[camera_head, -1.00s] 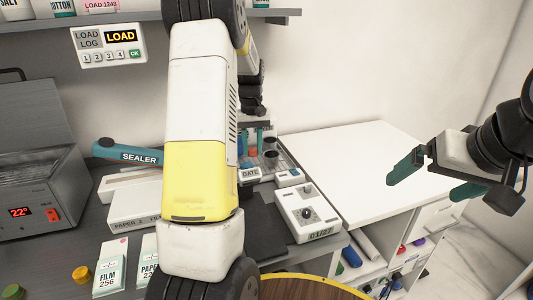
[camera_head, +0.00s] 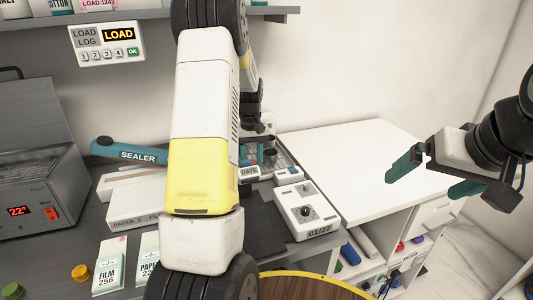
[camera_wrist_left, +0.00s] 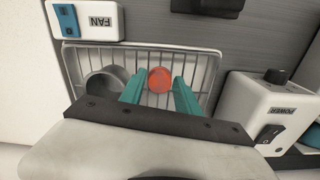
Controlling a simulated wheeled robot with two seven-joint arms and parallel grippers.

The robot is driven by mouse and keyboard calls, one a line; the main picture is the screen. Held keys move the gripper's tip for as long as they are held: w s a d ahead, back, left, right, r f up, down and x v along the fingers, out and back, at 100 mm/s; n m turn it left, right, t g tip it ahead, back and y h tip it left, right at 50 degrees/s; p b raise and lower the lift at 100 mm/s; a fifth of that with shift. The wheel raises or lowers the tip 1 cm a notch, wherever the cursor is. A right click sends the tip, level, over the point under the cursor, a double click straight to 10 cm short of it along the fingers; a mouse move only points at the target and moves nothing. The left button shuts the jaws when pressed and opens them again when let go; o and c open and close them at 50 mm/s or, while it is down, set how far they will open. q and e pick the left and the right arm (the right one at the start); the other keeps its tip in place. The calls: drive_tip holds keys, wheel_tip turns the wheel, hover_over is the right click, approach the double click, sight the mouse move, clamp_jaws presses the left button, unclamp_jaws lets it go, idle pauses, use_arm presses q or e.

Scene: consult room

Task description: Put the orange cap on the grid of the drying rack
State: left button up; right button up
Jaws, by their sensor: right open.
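The orange cap (camera_wrist_left: 160,80) is between the fingertips of my left gripper (camera_wrist_left: 160,84) in the left wrist view. My right gripper (camera_head: 420,178) is open and empty, above the white tabletop's right edge.
A grey cup (camera_wrist_left: 105,84) stands on the grid left of the cap. A FAN box (camera_wrist_left: 92,18) and a POWER box (camera_wrist_left: 262,108) flank the rack. A sealer (camera_head: 130,152), cartons and a yellow cap (camera_head: 81,273) are on the bench. The white tabletop (camera_head: 350,165) is clear.

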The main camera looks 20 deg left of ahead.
use_arm(q)
wheel_tip(320, 180, up, 12)
drive_tip(key=s+d+r+m+t+h, duration=0.1)
drive_tip(key=s+d+r+m+t, duration=0.2)
drive_tip(key=s+d+r, duration=0.65)
drive_tip(key=s+d+m+t+h, duration=0.1)
drive_tip(key=s+d+m+t, duration=0.2)
drive_tip(key=s, duration=1.4)
drive_tip(key=shift+s+d+f, duration=0.25)
drive_tip(key=shift+d+f, duration=0.05)
drive_tip(key=shift+d, duration=0.75)
